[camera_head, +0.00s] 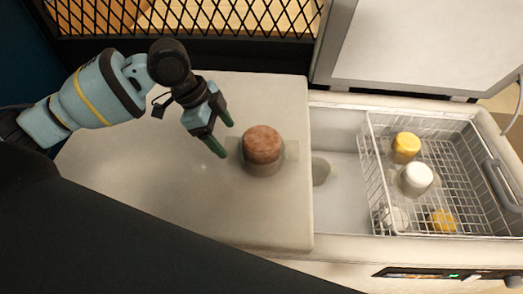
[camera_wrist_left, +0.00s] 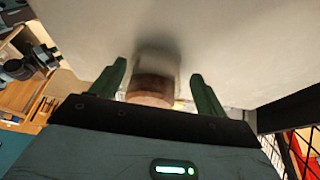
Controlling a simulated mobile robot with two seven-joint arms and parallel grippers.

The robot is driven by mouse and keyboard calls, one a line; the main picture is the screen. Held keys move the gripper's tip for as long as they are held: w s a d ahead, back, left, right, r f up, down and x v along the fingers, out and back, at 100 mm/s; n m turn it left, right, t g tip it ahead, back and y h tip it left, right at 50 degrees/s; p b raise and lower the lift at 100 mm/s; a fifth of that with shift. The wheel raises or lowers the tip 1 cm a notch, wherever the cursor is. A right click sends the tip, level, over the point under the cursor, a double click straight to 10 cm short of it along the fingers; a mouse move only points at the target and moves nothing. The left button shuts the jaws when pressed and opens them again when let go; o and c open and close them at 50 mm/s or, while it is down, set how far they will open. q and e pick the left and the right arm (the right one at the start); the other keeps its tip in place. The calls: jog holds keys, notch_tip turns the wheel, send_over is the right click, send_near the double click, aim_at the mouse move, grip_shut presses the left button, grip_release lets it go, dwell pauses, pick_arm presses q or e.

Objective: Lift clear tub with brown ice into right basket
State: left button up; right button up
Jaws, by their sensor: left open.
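A clear tub with brown contents (camera_head: 263,146) stands upright on the light counter surface (camera_head: 150,200) in the head view. The tub also shows in the left wrist view (camera_wrist_left: 152,84), between and beyond the fingers. My left gripper (camera_head: 226,139) is open and empty, just left of the tub, with its green fingers pointing toward it. The fingers also show in the left wrist view (camera_wrist_left: 158,88). The right basket (camera_head: 372,165) is a white wire basket inside the open freezer on the right. My right gripper is not in view.
Several tubs with yellow (camera_head: 406,146) and white (camera_head: 417,177) tops sit in the wire basket. An open freezer well (camera_head: 340,200) lies between counter and basket. A raised lid (camera_head: 415,45) stands behind. Black mesh (camera_head: 190,17) runs along the back.

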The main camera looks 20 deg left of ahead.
aim_at(228, 144)
pick_arm(q)
jog(key=shift+a+x, duration=0.15)
jog(key=shift+x, duration=1.2)
jog(key=shift+a+x, duration=0.1)
jog(key=shift+x, duration=1.3)
jog(key=shift+s+f, duration=0.1)
jog(key=shift+s, duration=0.05)
jog(key=c, duration=1.1)
jog(key=shift+c, duration=0.6)
jog(key=shift+r, duration=1.5)
jog(key=s+d, duration=0.1)
jog(key=d, duration=0.4)
jog(key=d+r, duration=0.1)
jog(key=d, duration=0.4)
jog(key=s+d+r, duration=0.1)
jog(key=d, duration=0.4)
jog(key=shift+s+d+r, duration=0.1)
jog(key=shift+s+d, duration=0.25)
